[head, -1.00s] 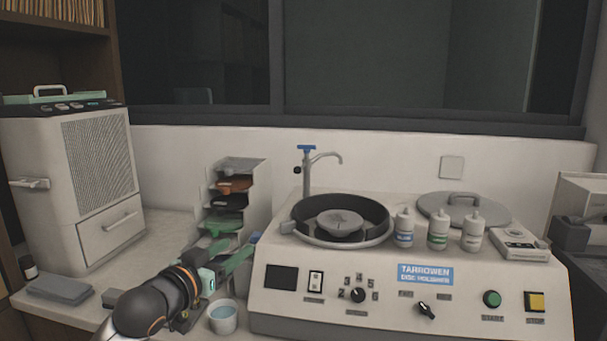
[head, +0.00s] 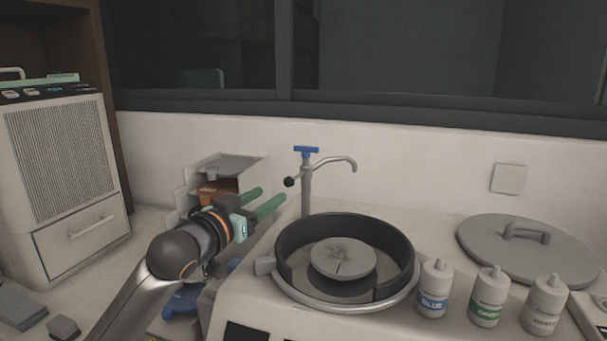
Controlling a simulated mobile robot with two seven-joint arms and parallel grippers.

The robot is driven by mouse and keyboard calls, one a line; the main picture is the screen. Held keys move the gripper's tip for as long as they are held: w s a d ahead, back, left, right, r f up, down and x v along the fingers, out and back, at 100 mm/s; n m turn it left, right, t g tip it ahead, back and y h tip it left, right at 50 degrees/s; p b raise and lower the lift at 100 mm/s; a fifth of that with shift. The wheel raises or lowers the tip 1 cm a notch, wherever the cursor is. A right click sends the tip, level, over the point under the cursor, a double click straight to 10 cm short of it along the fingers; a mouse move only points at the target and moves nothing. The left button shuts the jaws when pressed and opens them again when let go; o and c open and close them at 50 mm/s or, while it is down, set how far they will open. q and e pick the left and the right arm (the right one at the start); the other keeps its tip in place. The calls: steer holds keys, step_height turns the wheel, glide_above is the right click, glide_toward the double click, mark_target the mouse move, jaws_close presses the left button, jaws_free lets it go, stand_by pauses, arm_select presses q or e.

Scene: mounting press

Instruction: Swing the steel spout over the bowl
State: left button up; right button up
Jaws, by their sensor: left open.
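The steel spout (head: 330,161) curves to the right from an upright post with a blue handle (head: 306,151) on top and a black knob (head: 289,182) on its left. Its tip points down and appears above the far side of the bowl; I cannot tell whether it overhangs. The dark round bowl (head: 393,245) holds a grey disc (head: 343,258) in its middle. My left gripper (head: 272,196), with green fingers, is open and empty. Its fingertips are left of the post, just below the black knob, apparently apart from it. My right gripper is not in view.
Three bottles (head: 487,297) stand right of the bowl, near a grey lid (head: 528,248) with a handle. A stepped rack (head: 225,170) stands behind my left gripper. A beige cabinet (head: 72,180) is at far left. The wall (head: 430,160) closes the back.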

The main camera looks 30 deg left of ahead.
mark_target(295, 177)
arm_select(q)
steer(key=w, duration=0.4)
steer(key=w+p, duration=0.1)
steer(key=w, duration=0.3)
steer(key=w+p, duration=0.1)
steer(key=w, duration=0.2)
steer(key=shift+w+a, duration=0.35)
steer(key=shift+w, duration=0.05)
steer(key=shift+c, duration=0.2)
jaws_close()
stand_by(0.8)
